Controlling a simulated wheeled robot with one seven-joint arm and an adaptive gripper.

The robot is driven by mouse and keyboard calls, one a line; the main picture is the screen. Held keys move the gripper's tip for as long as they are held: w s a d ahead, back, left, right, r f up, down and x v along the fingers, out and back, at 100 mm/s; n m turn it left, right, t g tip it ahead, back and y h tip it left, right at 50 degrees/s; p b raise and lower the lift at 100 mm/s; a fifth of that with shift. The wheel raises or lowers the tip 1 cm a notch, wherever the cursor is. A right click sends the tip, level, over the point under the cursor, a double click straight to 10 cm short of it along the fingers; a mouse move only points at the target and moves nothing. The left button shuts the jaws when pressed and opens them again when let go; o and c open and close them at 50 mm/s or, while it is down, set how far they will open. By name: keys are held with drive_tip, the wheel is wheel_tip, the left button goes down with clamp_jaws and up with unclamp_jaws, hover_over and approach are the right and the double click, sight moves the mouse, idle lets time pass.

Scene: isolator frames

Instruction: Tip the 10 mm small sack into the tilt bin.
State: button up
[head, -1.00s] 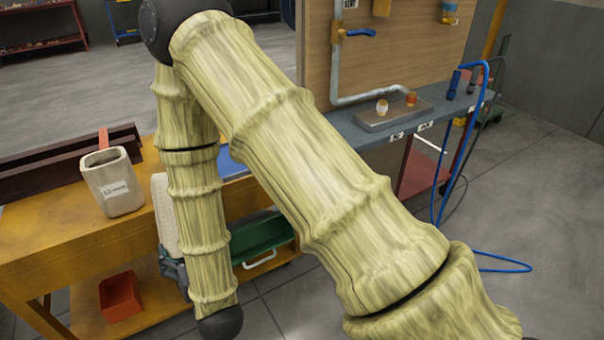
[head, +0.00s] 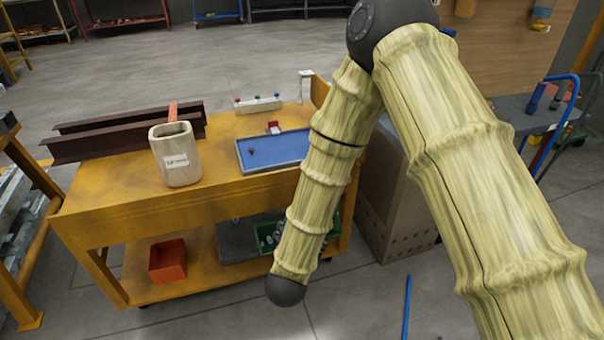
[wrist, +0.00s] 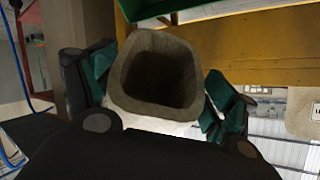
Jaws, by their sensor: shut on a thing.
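My gripper (wrist: 160,92) is shut on a small beige-grey sack (wrist: 125,72) in the wrist view, one dark green pad at each side. The sack's open mouth faces the camera and its inside is dark; no label shows on it. In the head view, my arm hides the gripper and the held sack. A green bin (head: 263,234), probably the tilt bin, sits low in the yellow cart with grey pieces in it, partly behind my arm. A green edge (wrist: 185,12) shows beyond the sack in the wrist view.
A labelled beige sack (head: 178,168) stands on the yellow cart (head: 110,195), beside dark steel beams (head: 90,140). A blue tray (head: 270,152) lies on the top. A red-orange bin (head: 168,260) is on the lower shelf. A brown cabinet (head: 395,215) stands right of the cart.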

drive_tip(key=w+a+m+g+y, duration=0.65)
drive_tip(key=m+g+y, duration=0.25)
drive_tip(key=m, duration=0.5)
drive_tip(key=w+d+r+m+t+y, duration=0.2)
drive_tip(key=w+r, duration=0.2)
drive_tip(key=r, duration=0.1)
drive_tip(key=w+d+r+m+t+y+b, duration=0.1)
drive_tip(key=w+d+r+m+t, duration=0.1)
drive_tip(key=w+d+r+m, duration=0.1)
wheel_tip(320, 180, up, 2)
drive_tip(key=shift+w+d+r+m+y+b, duration=0.3)
drive_tip(key=shift+w+y, duration=0.1)
drive_tip(key=shift+w, duration=0.1)
idle(0.4)
